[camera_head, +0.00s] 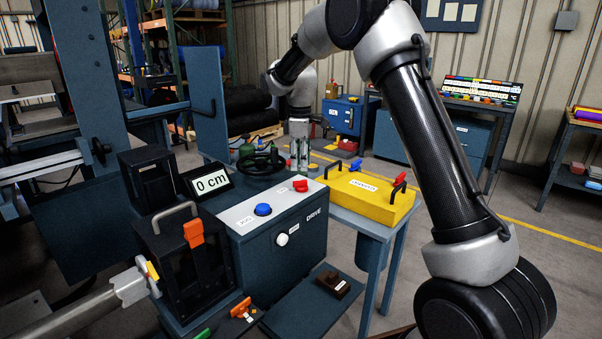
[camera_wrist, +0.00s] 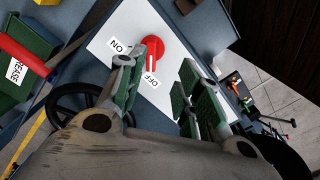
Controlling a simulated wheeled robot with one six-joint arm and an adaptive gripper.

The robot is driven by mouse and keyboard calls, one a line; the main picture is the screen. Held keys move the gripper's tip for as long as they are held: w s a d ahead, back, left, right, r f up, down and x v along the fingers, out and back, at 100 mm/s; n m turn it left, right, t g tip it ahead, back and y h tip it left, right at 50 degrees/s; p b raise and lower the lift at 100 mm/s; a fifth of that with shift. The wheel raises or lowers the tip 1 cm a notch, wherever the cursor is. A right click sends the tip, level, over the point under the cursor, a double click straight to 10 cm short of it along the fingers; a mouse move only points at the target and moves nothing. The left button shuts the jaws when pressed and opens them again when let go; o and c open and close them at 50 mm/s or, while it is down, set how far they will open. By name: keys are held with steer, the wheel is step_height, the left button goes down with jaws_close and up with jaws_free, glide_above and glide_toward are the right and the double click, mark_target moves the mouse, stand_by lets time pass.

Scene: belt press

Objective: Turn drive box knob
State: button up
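The blue drive box (camera_head: 290,262), marked DRIVE, stands in the middle of the head view. A red knob (camera_head: 300,185) sits on its pale top plate. In the wrist view the red knob (camera_wrist: 152,47) lies between ON and OFF labels, its bar and white line pointing towards OFF. My gripper (camera_head: 299,168) is above the back of the box, pointing down. In the wrist view my gripper (camera_wrist: 158,75) is open, its two green-padded fingers apart. The knob appears beyond the fingertips, nearer the left finger; I cannot tell whether they touch.
A blue button (camera_head: 263,209) and a white knob (camera_head: 282,240) are also on the box. A dark handwheel (camera_head: 262,160) stands behind the box. A yellow case (camera_head: 368,192) with black handles is to the right.

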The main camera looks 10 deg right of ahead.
mark_target(300, 180)
steer(key=shift+w+d+r+n, duration=0.1)
steer(key=shift+w+r+n, duration=0.35)
steer(key=shift+w+n, duration=0.3)
steer(key=shift+n, duration=0.55)
steer(key=shift+s+f, duration=0.1)
step_height(300, 180, down, 8)
steer(key=shift+r, duration=0.2)
jaws_close()
